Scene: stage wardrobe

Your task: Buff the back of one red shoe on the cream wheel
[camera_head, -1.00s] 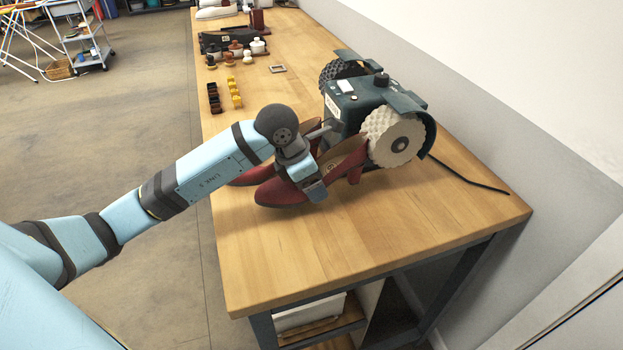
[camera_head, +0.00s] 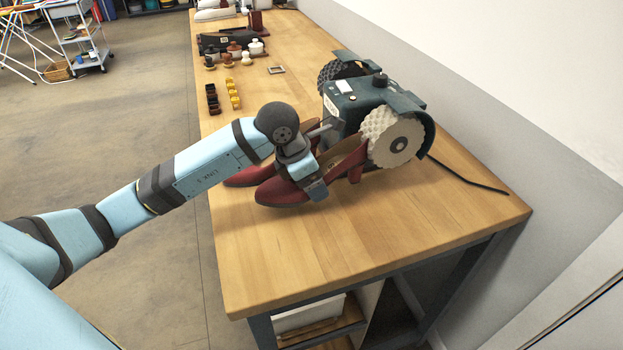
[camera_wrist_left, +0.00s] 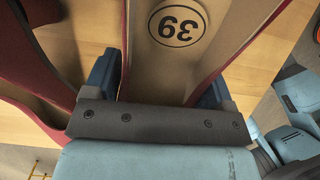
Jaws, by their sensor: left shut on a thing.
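A red heeled shoe (camera_head: 283,192) is held by my left gripper (camera_head: 316,186) over the bench. A second red shoe (camera_head: 247,177) lies behind the first on the bench, partly hidden by my arm. The cream wheel is on the front side of the dark green buffing machine (camera_head: 352,105). My right gripper is not in view.
The wooden bench (camera_head: 330,250) is clear in front. A dark wheel (camera_head: 333,75) is on the machine's far side. Yellow blocks (camera_head: 233,93), dark blocks (camera_head: 213,98), a small frame (camera_head: 276,70) and several jars stand farther back. A black cable (camera_head: 468,175) runs right, near the wall.

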